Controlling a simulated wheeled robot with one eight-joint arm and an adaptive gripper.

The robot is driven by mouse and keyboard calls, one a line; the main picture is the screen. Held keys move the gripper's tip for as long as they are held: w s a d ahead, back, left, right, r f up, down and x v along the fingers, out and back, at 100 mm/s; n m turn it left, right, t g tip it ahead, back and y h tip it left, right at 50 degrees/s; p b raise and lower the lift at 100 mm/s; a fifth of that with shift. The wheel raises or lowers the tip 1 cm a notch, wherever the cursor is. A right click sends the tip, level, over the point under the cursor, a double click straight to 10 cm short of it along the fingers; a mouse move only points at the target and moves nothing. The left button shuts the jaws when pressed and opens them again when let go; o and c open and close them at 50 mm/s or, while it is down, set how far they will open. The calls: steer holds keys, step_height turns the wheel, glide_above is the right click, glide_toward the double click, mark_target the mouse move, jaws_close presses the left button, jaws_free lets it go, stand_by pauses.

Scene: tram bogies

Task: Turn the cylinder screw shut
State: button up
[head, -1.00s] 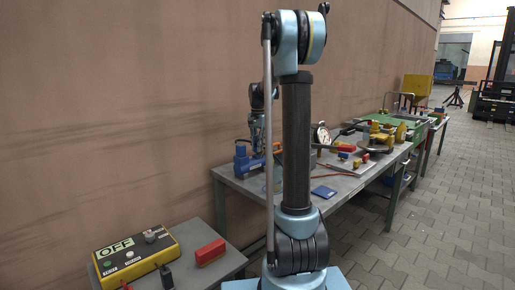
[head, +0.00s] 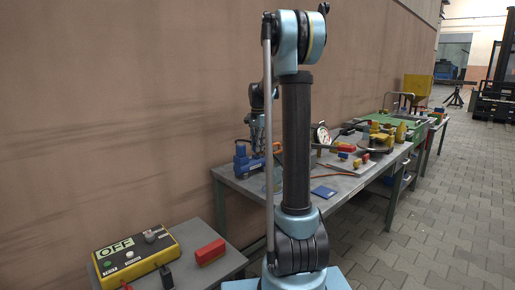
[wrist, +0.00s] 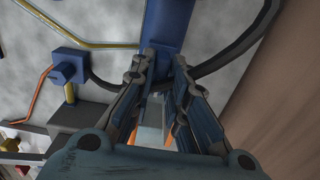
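A blue pump-like unit (head: 249,162) stands at the near left end of the workbench, close to the wall. In the wrist view its blue body (wrist: 166,22) lies straight ahead of the fingertips. My gripper (wrist: 164,58) has its two fingers apart, with a gap between the tips, and points at this body. It also shows above the blue unit in the head view (head: 256,138). A pale piece and orange edges show between the fingers. I cannot make out the cylinder screw for certain, nor whether the fingers touch anything.
The workbench (head: 345,185) holds a gauge (head: 321,134), a blue plate (head: 323,191) and red and yellow parts. A black hose (wrist: 235,58) curves beside the blue body. A yellow control box (head: 135,253) marked OFF and a red block (head: 210,252) sit front left.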

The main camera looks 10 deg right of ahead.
steer(key=o, duration=0.3)
step_height(320, 180, up, 12)
steer(key=shift+w+f, duration=0.1)
stand_by(0.6)
